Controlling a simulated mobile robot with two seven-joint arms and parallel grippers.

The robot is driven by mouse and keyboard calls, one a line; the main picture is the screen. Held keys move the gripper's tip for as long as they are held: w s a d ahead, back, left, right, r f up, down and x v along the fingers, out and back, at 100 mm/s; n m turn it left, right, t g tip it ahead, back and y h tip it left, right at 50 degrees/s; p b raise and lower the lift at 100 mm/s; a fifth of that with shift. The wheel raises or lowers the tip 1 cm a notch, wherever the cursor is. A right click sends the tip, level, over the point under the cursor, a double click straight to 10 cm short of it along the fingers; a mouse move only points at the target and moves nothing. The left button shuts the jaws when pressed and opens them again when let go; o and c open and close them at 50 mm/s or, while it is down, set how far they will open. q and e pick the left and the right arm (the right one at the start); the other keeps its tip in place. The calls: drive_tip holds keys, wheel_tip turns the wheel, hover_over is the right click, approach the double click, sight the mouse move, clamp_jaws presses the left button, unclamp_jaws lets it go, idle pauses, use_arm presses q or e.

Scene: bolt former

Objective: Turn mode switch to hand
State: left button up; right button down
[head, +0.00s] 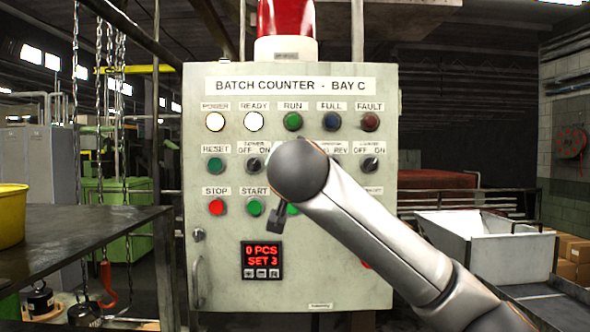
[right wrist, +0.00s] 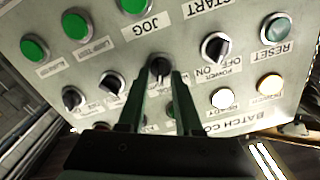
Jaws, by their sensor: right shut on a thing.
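The grey-white control panel (head: 215,290) reads BATCH COUNTER - BAY C in the head view. In the right wrist view the panel looks upside down, and a black rotary switch (right wrist: 160,64) sits between the fingers of my right gripper (right wrist: 156,80). It is the third control in its row, counted from RESET, which fits the mode switch. Its label is hidden by the fingers, so I cannot read its setting. My right gripper is shut on this knob. In the head view my right arm covers the switch and the fingertips. My left gripper is out of view.
The power switch (right wrist: 215,47) is beside the held knob, with two more black switches (right wrist: 112,83) on its other side. The green JOG button (right wrist: 133,3) is close by. The red STOP button (head: 216,207) and counter display (head: 262,260) are uncovered. A dark table (head: 70,240) stands left.

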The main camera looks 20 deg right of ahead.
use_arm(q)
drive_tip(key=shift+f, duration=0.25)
use_arm(e)
drive_tip(key=shift+w+a+n, duration=0.1)
drive_tip(key=shift+a+n, duration=0.05)
drive_tip(key=shift+n, duration=2.6)
drive_tip(key=shift+a+n, duration=0.1)
drive_tip(key=shift+n, duration=2.65)
drive_tip(key=c, duration=0.6)
unclamp_jaws()
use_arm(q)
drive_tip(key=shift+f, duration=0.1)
